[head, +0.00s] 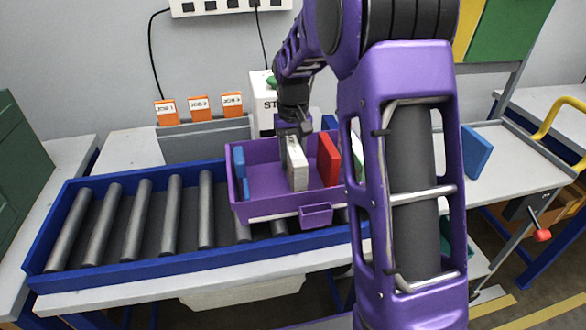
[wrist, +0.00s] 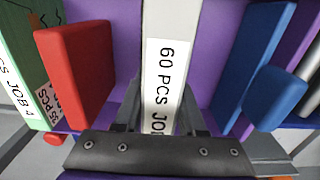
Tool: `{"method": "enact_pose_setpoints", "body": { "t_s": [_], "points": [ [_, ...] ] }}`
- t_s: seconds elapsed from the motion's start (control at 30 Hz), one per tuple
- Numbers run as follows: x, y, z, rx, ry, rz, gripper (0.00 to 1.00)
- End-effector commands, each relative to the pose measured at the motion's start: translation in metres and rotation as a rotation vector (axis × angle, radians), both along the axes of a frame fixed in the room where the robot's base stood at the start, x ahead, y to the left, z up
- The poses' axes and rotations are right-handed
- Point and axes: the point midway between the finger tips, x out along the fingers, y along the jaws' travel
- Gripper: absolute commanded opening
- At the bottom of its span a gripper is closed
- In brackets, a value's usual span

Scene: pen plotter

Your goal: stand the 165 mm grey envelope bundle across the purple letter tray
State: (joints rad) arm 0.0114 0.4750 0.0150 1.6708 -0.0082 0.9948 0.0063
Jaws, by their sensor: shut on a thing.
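The purple letter tray (head: 262,213) sits on the roller conveyor, with a small handle on its near side. My gripper (head: 292,138) reaches down into the tray from above and is shut on the top of the grey envelope bundle (head: 297,172). The bundle stands upright inside the tray's outline. Its label reads "60 PCS JO" in the wrist view (wrist: 163,85), where it lies between my fingers (wrist: 162,125). Purple tray surfaces show on both sides of it. I cannot tell whether its lower edge touches the tray floor.
A red block (head: 328,158) stands right of the bundle and blue pieces (head: 240,170) are at the tray's left wall. A labelled green bundle (wrist: 22,70) shows beyond the red block. My arm hides the tray's right side. Conveyor rollers (head: 170,215) at left are bare.

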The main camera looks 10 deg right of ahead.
Motion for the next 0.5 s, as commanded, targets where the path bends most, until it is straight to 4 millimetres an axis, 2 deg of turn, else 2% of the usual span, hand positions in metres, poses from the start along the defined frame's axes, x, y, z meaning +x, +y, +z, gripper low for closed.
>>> {"method": "enact_pose_setpoints", "body": {
  "t_s": [0.03, 0.13, 0.5],
  "points": [
    [-0.001, 0.000, -0.012, 0.000, 0.004, 0.000, 0.00],
    [-0.001, 0.000, -0.025, 0.000, 0.003, 0.000, 0.00],
    [0.000, 0.000, -0.030, 0.000, 0.000, 0.000, 0.00]
  ]
}}
